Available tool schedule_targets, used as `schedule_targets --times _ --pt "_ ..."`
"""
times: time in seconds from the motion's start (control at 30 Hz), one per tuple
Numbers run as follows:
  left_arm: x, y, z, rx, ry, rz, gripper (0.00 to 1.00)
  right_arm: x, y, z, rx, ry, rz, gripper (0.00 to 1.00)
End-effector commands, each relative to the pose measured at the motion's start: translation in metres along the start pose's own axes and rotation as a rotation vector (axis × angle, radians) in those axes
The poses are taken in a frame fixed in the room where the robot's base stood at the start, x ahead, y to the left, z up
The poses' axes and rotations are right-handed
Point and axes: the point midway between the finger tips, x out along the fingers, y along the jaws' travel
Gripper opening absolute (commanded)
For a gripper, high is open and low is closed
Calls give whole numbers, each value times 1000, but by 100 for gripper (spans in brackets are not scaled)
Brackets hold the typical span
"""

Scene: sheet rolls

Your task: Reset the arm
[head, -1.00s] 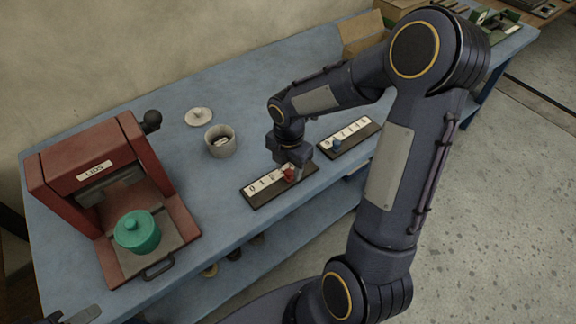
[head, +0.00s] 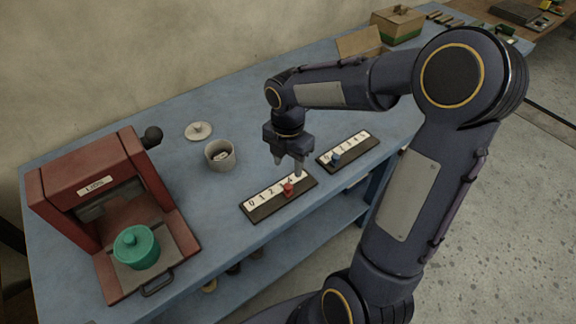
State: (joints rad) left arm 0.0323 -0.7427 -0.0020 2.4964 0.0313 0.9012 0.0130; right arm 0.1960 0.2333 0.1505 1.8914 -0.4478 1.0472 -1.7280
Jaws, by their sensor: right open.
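My right gripper (head: 287,166) is open and points down. It is raised above the numbered board (head: 262,211), which carries a red peg (head: 288,189) near its right part. The fingers appear empty and clear of the peg. A second numbered board (head: 360,149) with a blue peg (head: 336,159) lies to the right of it. My right arm (head: 407,190) fills the right side of the head view. My left gripper is not in view.
A red press (head: 95,185) labelled LIDS stands at the left with a green lidded pot (head: 137,248) on its base. A grey cup (head: 220,155) and a pale lid (head: 199,131) sit mid-table. Cardboard boxes (head: 398,25) stand at the back.

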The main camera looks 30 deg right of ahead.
Motion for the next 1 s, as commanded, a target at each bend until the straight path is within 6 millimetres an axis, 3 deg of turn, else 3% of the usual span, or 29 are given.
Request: schedule_targets --times 0.4,0.53,0.67,0.8,1.0 --pt "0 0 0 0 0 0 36 0 0 0 1 0 0 45" --pt "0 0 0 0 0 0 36 -9 -8 -4 94 3 25 45" --pt "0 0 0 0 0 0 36 -34 -33 -21 411 37 101 45" --pt "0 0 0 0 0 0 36 -59 -72 -52 923 157 205 45" --pt "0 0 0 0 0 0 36 -69 -115 -97 1580 438 260 45"
